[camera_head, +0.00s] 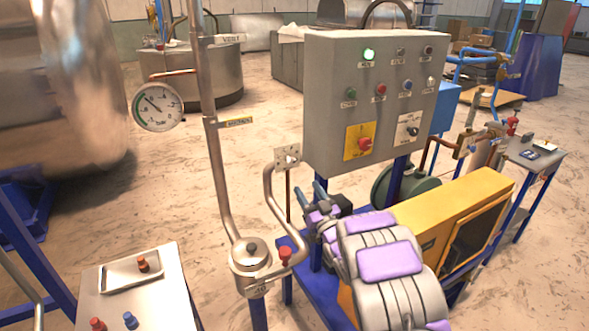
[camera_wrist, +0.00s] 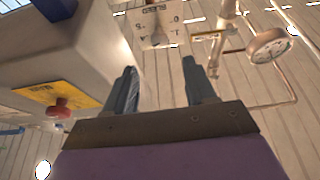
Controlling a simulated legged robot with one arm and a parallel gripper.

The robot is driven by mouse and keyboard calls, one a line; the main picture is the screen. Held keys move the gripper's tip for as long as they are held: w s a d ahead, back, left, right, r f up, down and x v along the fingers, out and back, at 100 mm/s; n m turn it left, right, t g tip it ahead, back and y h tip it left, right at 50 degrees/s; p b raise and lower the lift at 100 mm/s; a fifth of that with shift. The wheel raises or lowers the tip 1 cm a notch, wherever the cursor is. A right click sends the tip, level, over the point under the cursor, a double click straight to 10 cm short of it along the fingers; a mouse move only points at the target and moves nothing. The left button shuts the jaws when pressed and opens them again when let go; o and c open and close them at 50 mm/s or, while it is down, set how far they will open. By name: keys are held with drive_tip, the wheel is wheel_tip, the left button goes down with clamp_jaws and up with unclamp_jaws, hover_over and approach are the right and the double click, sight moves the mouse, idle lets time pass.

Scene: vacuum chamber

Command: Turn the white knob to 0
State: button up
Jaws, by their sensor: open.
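A small white plate (camera_head: 288,157) stands on a thin post left of the grey control panel. In the wrist view, the plate (camera_wrist: 172,22) lies beyond my fingertips, roughly in line with the gap between them. A pale knob (camera_wrist: 159,38) sits on it, with printed marks including a 0 beside it. The knob's exact pointing is too small to tell. My gripper (camera_head: 312,198) is in front of the plate, below the panel's left edge. In the wrist view, my gripper (camera_wrist: 160,68) is open and empty, its two fingers apart and not touching the knob.
The control panel (camera_head: 318,105) is close beside the gripper and carries lamps, a red knob (camera_head: 364,144) and a black-and-white selector (camera_head: 408,128). A steel pipe (camera_head: 217,165) and a gauge (camera_head: 158,107) stand left. A yellow machine housing (camera_head: 455,215) is right.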

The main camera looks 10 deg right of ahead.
sight(293, 164)
drive_tip(key=b+x, duration=0.1)
drive_tip(key=x, duration=0.9)
drive_tip(key=shift+c, duration=0.5)
drive_tip(key=c, duration=0.9)
